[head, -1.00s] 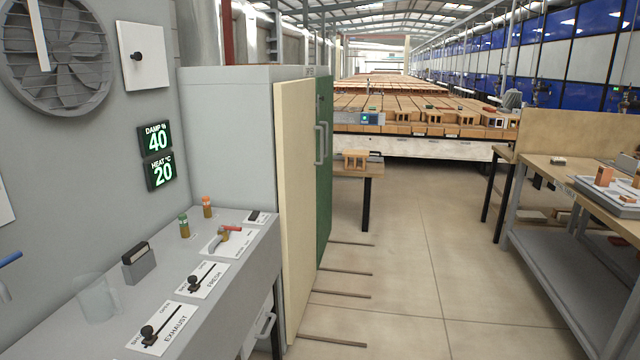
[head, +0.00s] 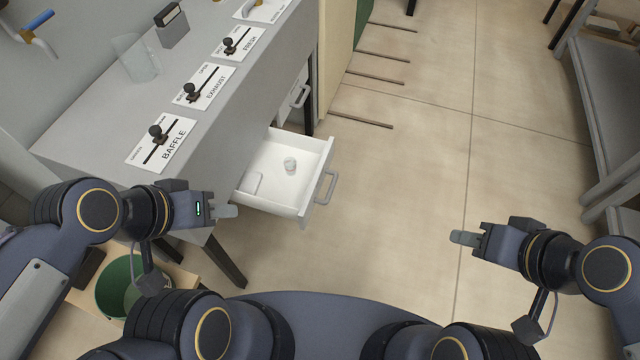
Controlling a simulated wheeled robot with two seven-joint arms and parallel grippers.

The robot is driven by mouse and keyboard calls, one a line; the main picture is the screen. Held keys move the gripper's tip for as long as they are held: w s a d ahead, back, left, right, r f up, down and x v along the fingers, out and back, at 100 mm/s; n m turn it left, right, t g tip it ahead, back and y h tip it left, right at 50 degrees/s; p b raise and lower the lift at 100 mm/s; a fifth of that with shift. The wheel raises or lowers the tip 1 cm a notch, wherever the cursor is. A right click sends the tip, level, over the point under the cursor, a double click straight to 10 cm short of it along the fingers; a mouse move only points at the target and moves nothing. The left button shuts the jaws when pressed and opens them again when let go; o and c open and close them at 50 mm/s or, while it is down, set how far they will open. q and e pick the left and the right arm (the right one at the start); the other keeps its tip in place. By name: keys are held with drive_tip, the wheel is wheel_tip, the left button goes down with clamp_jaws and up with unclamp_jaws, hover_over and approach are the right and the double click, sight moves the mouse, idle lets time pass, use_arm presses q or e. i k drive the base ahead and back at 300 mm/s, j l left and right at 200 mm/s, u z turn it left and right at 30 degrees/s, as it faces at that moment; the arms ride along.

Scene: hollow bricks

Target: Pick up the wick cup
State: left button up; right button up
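A white piece (head: 253,183) lies at the drawer's left side. My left gripper (head: 226,211) is just left of the drawer's front left corner, apart from the cup. My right gripper (head: 464,238) is over bare floor, well right of the drawer. Nothing shows in either gripper. The fingers overlap in this view, so their opening is hidden.
The bench top (head: 90,135) bears levers marked BAFFLE, EXHAUST and FRESH, a clear beaker (head: 136,58) and a dark-topped grey block (head: 172,28). The drawer handle (head: 325,187) sticks out right. A green bucket (head: 122,285) stands lower left. The middle floor is clear.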

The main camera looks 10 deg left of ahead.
sight(289, 163)
drive_tip(key=i+l, duration=0.15)
drive_tip(key=i, duration=0.25)
drive_tip(key=i+u, duration=0.1)
drive_tip(key=u, duration=1.8)
